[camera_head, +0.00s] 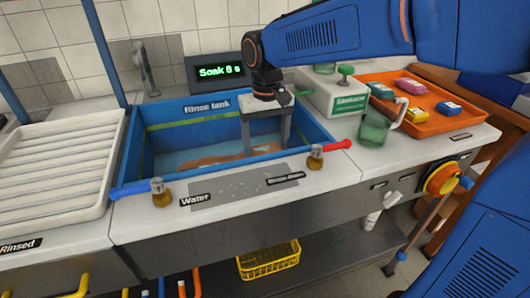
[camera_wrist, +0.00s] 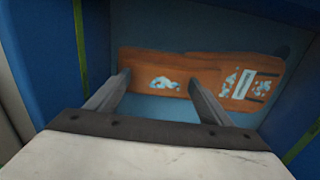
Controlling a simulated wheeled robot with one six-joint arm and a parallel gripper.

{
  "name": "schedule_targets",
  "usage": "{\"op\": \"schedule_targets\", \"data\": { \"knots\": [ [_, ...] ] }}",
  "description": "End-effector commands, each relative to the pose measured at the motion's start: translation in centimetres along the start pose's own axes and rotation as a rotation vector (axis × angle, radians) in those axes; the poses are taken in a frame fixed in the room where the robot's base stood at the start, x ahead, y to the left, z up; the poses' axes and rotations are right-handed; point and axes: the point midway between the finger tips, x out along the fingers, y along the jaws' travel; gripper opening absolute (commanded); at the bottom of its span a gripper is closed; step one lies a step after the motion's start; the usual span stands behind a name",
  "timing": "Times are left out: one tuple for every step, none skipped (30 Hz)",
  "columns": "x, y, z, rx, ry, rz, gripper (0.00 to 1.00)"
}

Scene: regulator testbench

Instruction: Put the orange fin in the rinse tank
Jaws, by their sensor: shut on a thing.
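The orange fin (camera_head: 215,161) lies low inside the blue rinse tank (camera_head: 172,113), along the water. In the wrist view the fin (camera_wrist: 222,72) stretches across the tank, with pale patches on its surface and a slotted part at its right end. My gripper (camera_head: 266,148) reaches down into the tank from above. Its two fingers are shut on the fin, seen between the fingertips in the wrist view (camera_wrist: 159,82). I cannot tell whether the fin touches the tank floor.
A display (camera_head: 217,71) behind the tank shows green "Soak" text with an unclear digit. A white ribbed rack (camera_head: 52,170) stands left. At right are a dispenser box (camera_head: 330,94), a green cup (camera_head: 374,129) and an orange tray (camera_head: 423,122). Two valve handles line the front.

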Motion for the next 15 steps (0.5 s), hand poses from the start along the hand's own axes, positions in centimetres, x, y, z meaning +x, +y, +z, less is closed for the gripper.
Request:
{"op": "schedule_targets", "data": {
  "knots": [
    [0.6, 0.0, 0.1, 0.0, -0.002, 0.001, 0.25],
    [0.9, 0.0, 0.1, 0.0, -0.002, 0.001, 0.25],
    [1.5, 0.0, 0.1, 0.0, -0.002, 0.0, 0.25],
    [1.9, 0.0, 0.1, 0.0, -0.003, 0.001, 0.25],
    [2.2, 0.0, 0.1, 0.0, -0.002, 0.001, 0.25],
    [2.7, 0.0, 0.0, 0.0, -0.002, 0.0, 0.25],
    [3.0, 0.0, 0.1, 0.0, -0.002, 0.001, 0.25],
    [3.1, 0.0, 0.1, 0.0, -0.002, 0.0, 0.25],
    [3.2, 0.0, 0.0, 0.0, -0.001, 0.0, 0.25],
    [3.2, 0.0, 0.0, 0.0, -0.001, 0.0, 0.25],
    [3.2, 0.0, 0.0, 0.0, -0.001, 0.0, 0.25],
    [3.2, 0.0, 0.0, 0.0, 0.0, 0.0, 0.25],
    [3.2, 0.0, 0.0, 0.0, 0.0, 0.0, 0.25],
    [3.2, 0.0, 0.0, 0.0, 0.0, 0.0, 0.25],
    [3.2, 0.0, 0.0, 0.0, -0.001, 0.0, 0.25]
  ]
}}
